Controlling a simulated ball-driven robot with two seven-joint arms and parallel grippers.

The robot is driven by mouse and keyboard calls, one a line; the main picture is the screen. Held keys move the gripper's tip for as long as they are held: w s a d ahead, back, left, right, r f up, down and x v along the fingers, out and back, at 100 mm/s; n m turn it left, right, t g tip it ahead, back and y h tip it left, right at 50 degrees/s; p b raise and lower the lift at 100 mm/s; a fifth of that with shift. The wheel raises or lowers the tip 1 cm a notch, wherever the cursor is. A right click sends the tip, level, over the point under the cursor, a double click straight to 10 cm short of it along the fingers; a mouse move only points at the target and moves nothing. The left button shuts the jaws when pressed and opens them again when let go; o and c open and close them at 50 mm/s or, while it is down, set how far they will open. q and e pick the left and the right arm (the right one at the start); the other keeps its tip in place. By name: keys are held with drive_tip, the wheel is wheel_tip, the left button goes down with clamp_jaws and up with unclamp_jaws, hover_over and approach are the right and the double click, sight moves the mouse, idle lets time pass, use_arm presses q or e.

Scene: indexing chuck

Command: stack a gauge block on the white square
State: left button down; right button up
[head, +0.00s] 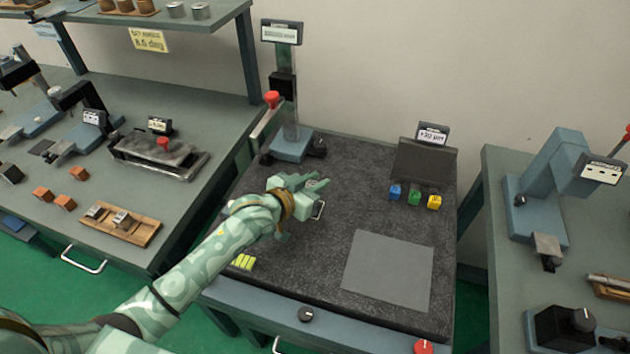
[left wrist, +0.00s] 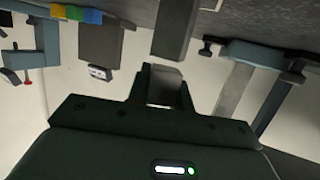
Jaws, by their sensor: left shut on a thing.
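The white square (head: 390,270) looks pale grey and lies flat and bare on the front right of the dark granite plate (head: 320,250). My left gripper (head: 303,187) is over the middle of the plate, behind and left of the square. In the left wrist view, its fingers (left wrist: 164,88) are shut on a small grey gauge block (left wrist: 164,75). In the head view the gripper mostly hides this block. Whether the block touches the plate cannot be told. My right gripper is not in view.
Blue (head: 395,191), green (head: 414,197) and yellow (head: 434,202) cubes stand before a dark angled panel (head: 425,160) at the back right. A gauge stand (head: 290,145) with a red-knobbed lever is behind my gripper. Benches with tools flank the plate.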

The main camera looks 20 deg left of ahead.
use_arm(q)
drive_tip(key=shift+f, duration=0.45)
drive_tip(key=c, duration=1.2)
unclamp_jaws()
drive_tip(key=shift+o, duration=0.2)
drive_tip(key=shift+s, duration=0.1)
drive_tip(key=shift+s+a+r, duration=0.2)
drive_tip(key=shift+s, duration=0.15)
drive_tip(key=p+v, duration=0.3)
drive_tip(key=v, duration=1.2)
